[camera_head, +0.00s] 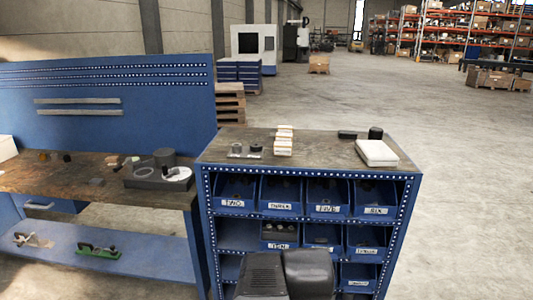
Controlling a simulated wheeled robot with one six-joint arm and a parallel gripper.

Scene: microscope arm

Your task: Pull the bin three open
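Bin three (281,207) is a blue open-front bin with a white label reading THREE. It sits in the top row of the blue bin cabinet (208,210), second from the left. Its front looks about level with the bins beside it. Some small dark contents show inside, too small to tell. Dark, blocky parts of my arm stand at the bottom middle, below bin three, and hide part of the lower rows. My gripper's fingers do not show.
Bin two (233,203) is left of bin three; a bin (327,209) and bin six (376,211) are to its right. White boxes (284,142), small dark parts and a white case (376,152) lie on the cabinet top. A workbench (60,180) stands left; floor at right is clear.

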